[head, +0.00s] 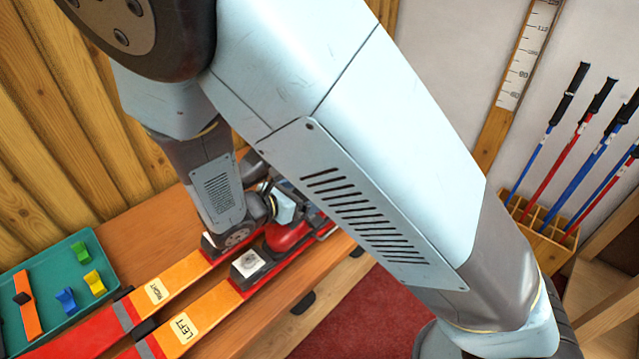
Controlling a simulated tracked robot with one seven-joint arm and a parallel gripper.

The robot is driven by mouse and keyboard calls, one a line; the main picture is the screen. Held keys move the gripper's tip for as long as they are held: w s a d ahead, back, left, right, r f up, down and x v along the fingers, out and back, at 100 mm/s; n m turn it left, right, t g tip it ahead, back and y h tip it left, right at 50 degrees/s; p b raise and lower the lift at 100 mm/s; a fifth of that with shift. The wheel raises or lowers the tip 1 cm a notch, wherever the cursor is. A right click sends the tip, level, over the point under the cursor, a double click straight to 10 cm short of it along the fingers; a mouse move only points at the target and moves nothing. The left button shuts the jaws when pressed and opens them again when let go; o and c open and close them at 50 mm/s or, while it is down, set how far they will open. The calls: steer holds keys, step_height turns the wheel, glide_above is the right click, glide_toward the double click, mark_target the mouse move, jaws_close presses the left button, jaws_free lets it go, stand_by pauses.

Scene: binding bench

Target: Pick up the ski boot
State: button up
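A red, rounded shape, which looks like the toe of the ski boot (287,236), shows at the right end of the visible skis, near the binding of the ski labelled LEFT (190,328). Most of the boot is hidden behind my arm. The ski labelled RIGHT (160,290) lies beside it, further back. My gripper (283,206) is at the boot, just above and behind the red part, partly covered by my own arm. Its fingertips do not show clearly, so I cannot tell whether they touch or hold the boot.
A teal tray (45,262) with colored clips and an orange strap stands at the left of the wooden bench (155,232). Ski poles (565,130) stand in a wooden rack (540,240) at the right. A wooden wall is behind the bench; red carpet (365,318) lies in front.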

steer(key=c, duration=0.6)
